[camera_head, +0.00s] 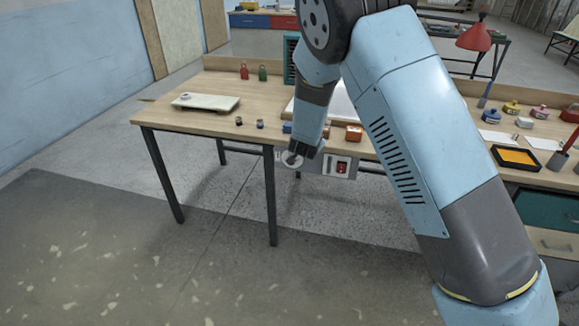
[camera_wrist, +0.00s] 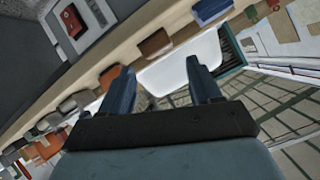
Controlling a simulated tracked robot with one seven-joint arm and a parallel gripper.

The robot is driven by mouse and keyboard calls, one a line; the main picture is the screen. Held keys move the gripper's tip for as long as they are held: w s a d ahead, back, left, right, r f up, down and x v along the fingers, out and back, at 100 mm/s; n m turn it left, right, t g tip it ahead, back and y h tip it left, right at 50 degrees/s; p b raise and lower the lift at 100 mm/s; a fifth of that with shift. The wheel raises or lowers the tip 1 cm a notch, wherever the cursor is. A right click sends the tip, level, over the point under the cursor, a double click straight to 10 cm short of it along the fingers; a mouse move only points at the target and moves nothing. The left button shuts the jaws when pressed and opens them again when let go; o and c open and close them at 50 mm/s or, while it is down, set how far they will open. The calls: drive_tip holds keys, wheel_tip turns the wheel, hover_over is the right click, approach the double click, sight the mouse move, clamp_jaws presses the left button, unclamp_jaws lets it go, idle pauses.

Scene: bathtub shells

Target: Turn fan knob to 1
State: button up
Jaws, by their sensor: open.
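The fan knob (camera_head: 291,160) shows as a small round pale dial at the left end of a grey control panel (camera_head: 318,168) under the table's front edge. My gripper (camera_head: 299,153) is at the knob in the head view and partly covers it; I cannot tell whether it touches. In the wrist view my gripper (camera_wrist: 160,88) has its two dark blue fingers apart. A dark shape shows low between them, too unclear to name. The knob's pointer and numbers are too small to read. A red switch (camera_head: 342,167) sits right of the knob; it also shows in the wrist view (camera_wrist: 72,21).
A black table leg (camera_head: 270,200) stands left of my gripper. The floor in front is clear.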

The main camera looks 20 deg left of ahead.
drive_tip(key=s+a+f+n+t, duration=0.1)
drive_tip(key=s+a+f+t, duration=0.3)
drive_tip(key=f, duration=0.5)
drive_tip(key=s+a+f+n+t, duration=0.1)
drive_tip(key=s+a+f+t, duration=0.1)
drive_tip(key=s+a+f, duration=0.5)
drive_tip(key=w+d+f, duration=0.1)
drive_tip(key=w+f, duration=0.1)
drive_tip(key=w, duration=1.5)
drive_tip(key=shift+d+f+h, duration=0.15)
drive_tip(key=shift+f+h, duration=0.05)
drive_tip(key=shift+h, duration=0.2)
drive_tip(key=shift+s, duration=0.1)
drive_tip(key=c, duration=1)
